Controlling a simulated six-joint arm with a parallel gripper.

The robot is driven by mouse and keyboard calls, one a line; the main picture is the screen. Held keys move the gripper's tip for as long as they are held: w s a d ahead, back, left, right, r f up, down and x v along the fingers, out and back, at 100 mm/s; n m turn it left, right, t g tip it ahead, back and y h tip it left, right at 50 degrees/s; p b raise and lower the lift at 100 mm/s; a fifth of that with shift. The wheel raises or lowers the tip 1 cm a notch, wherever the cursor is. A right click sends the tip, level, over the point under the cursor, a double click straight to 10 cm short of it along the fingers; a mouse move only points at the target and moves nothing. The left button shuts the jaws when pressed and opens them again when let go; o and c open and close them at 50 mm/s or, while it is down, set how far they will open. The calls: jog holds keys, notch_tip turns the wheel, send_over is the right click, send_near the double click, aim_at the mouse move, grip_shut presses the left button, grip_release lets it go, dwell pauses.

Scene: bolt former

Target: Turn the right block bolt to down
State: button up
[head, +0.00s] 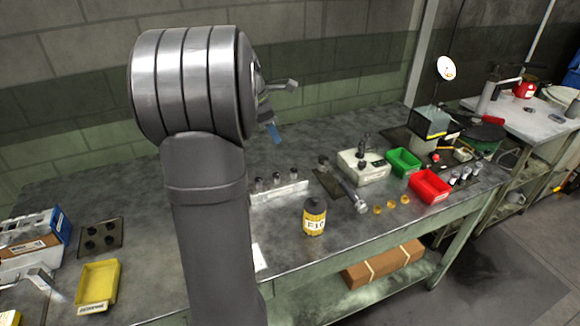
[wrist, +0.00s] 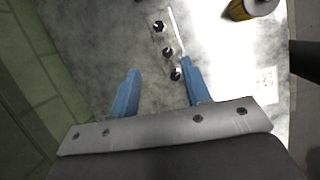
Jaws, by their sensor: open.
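A pale, narrow block (head: 268,197) lies on the workbench, with a row of three dark-topped bolts in the head view. The right bolt (head: 293,174) is the one at its far right end. The wrist view shows three dark bolts in a row, the farthest (wrist: 158,26) at the top and the nearest (wrist: 176,74) close to the right finger. Which way each bolt points is too small to tell. My gripper (wrist: 160,68) is open with blue fingers apart and nothing between them. In the head view it is raised above the bench, partly hidden by my arm.
A yellow can (head: 314,217) stands in front of the block, to its right. Right of it are a metal-handled tool (head: 352,193), a white device (head: 363,167), a green bin (head: 403,162) and a red bin (head: 430,187). A yellow tray (head: 98,284) lies at the left.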

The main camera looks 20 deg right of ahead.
jog(key=n, duration=0.4)
send_near(292, 171)
jog(key=x, duration=0.7)
jog(key=shift+d+f, duration=0.15)
jog(key=shift+f, duration=0.1)
grip_shut()
jog(key=shift+w, duration=0.1)
jog(key=shift+m+h, duration=0.3)
